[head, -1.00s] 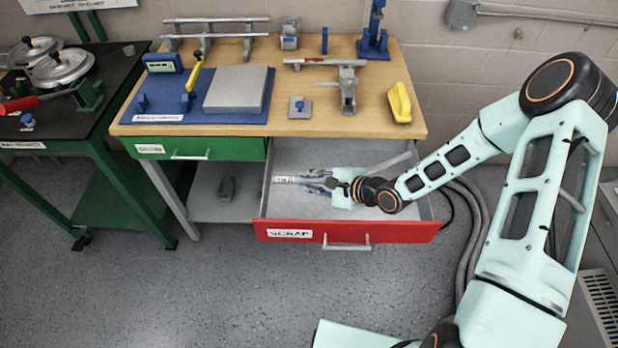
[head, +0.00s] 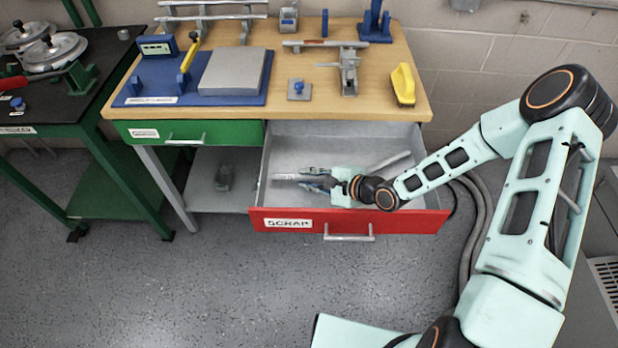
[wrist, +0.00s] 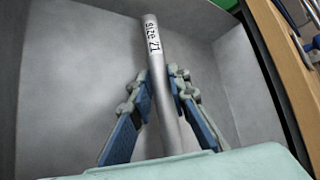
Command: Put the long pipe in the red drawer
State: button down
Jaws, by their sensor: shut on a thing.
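The red drawer (head: 400,222), marked SCRAP, is pulled open under the bench's right side. My gripper (head: 306,178) is inside the drawer's outline, with its fingers pointing left. In the wrist view my gripper (wrist: 162,82) is shut around a grey pipe (wrist: 158,65) labelled "size 21". The pipe's labelled end (head: 286,177) sticks out left past the fingertips. A grey tube end (head: 390,160) shows behind my wrist; it looks like the same bent pipe, partly hidden. I cannot tell whether the pipe touches the drawer floor.
A closed green drawer (head: 232,132) is left of the red one. The wooden benchtop (head: 300,108) above holds a blue fixture (head: 140,98), a rack with silver tubes (head: 215,10), a clamp (head: 348,75) and a yellow handle (head: 403,84). A dark table (head: 40,110) stands left.

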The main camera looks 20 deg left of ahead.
jog(key=shift+s+d+f, duration=0.2)
jog(key=shift+s+f, duration=0.05)
jog(key=shift+f, duration=0.25)
jog(key=c, duration=1.7)
grip_release()
jog(key=shift+f, duration=0.1)
jog(key=shift+c, duration=0.2)
jog(key=shift+s, duration=0.1)
jog(key=v, duration=1)
jog(key=shift+d+r, duration=0.1)
jog(key=shift+r, duration=0.2)
jog(key=shift+s+d+r, duration=0.15)
jog(key=shift+d+r, duration=0.35)
jog(key=shift+r, duration=0.05)
